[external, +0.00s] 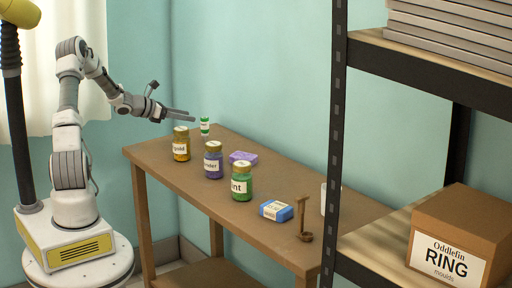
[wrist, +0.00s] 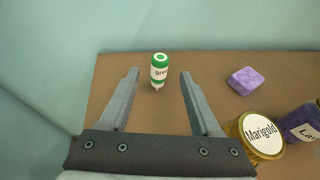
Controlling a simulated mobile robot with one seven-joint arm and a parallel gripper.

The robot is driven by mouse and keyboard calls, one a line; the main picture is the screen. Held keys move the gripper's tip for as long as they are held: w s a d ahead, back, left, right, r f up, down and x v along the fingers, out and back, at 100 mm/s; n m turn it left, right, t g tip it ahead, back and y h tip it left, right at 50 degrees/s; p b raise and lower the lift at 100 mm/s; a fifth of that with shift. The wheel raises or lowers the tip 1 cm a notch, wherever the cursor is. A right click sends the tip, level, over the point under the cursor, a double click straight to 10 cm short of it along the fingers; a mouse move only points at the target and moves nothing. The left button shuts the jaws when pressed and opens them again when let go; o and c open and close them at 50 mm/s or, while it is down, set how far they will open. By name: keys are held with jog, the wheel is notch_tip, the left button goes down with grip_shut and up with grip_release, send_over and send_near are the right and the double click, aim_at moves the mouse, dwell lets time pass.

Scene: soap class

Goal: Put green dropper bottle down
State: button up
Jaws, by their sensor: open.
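The green dropper bottle (external: 205,126) has a white label and green ends. It is at the far left end of the wooden table, near the wall. In the wrist view the green dropper bottle (wrist: 159,70) shows ahead of and between my fingers, with a narrow pale tip toward me. My gripper (external: 192,115) is open, and neither finger touches the bottle. In the wrist view the two fingers of my gripper (wrist: 160,76) are spread wide with clear space between them. I cannot tell exactly how the bottle rests on the table.
On the wooden table (external: 270,232) stand a marigold jar (external: 181,146), a lavender jar (external: 213,162) and a green mint jar (external: 242,184). A purple soap block (external: 243,157), a blue box (external: 276,211) and a brown stand (external: 303,222) are also there. A dark shelf rack (external: 338,110) rises at right.

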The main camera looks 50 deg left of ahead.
jog(key=s+d+r+m+g+h, duration=0.1)
jog(key=s+d+r+m+g, duration=0.15)
jog(key=d+m, duration=0.5)
jog(key=s+d+r+m+g+h, duration=0.1)
jog(key=s+d+r+m+g, duration=0.2)
jog(key=d, duration=0.7)
jog(key=s+d+r+m+g+h, duration=0.1)
jog(key=s+d+r+m+g, duration=0.2)
jog(key=d+m, duration=0.5)
jog(key=s+d+r+m+y, duration=0.1)
jog(key=s+d+m+y, duration=0.1)
jog(key=s+m, duration=0.5)
jog(key=s+d+r+m+y, duration=0.2)
jog(key=s+m, duration=0.6)
jog(key=s, duration=0.8)
jog(key=shift+s+d+r+y, duration=0.35)
jog(key=shift+d+y, duration=0.45)
jog(key=shift+d, duration=0.2)
notch_tip(320, 180, up, 16)
jog(key=p, duration=1.5)
jog(key=shift+f+p, duration=0.2)
jog(key=shift+p, duration=0.2)
